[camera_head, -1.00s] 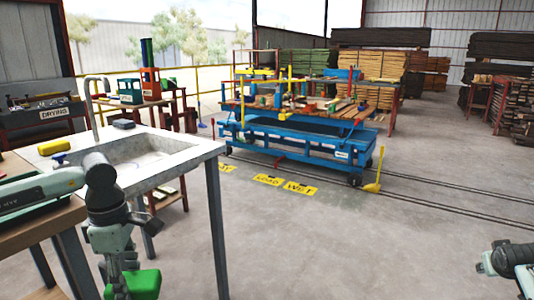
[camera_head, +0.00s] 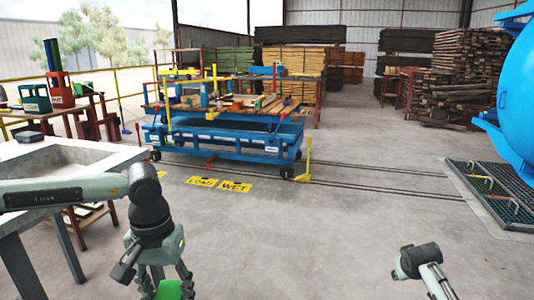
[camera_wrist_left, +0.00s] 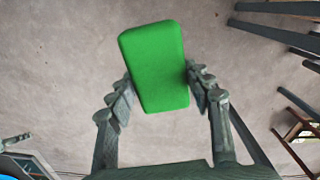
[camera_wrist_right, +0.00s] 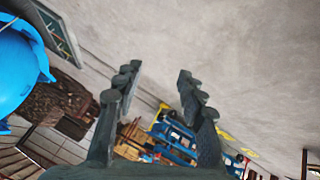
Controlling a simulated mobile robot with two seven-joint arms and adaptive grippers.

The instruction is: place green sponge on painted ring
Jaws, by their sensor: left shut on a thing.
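The green sponge (camera_wrist_left: 155,60) is a rounded block between the fingers of my left gripper (camera_wrist_left: 158,88) in the left wrist view. The gripper is shut on it, and only floor shows behind. In the head view the sponge (camera_head: 170,290) shows at the bottom edge, partly cut off, below my left wrist. My right gripper (camera_wrist_right: 157,82) is open and empty in the right wrist view. In the head view only part of my right arm shows, at bottom right. I cannot make out the painted ring in any view.
A sink counter (camera_head: 105,155) stands at left, close to my left arm. A blue cart (camera_head: 222,143) loaded with wood stands on rails ahead, behind yellow floor signs (camera_head: 218,185). A blue vessel (camera_head: 518,95) and a floor grating (camera_head: 497,190) are at right. The middle floor is clear.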

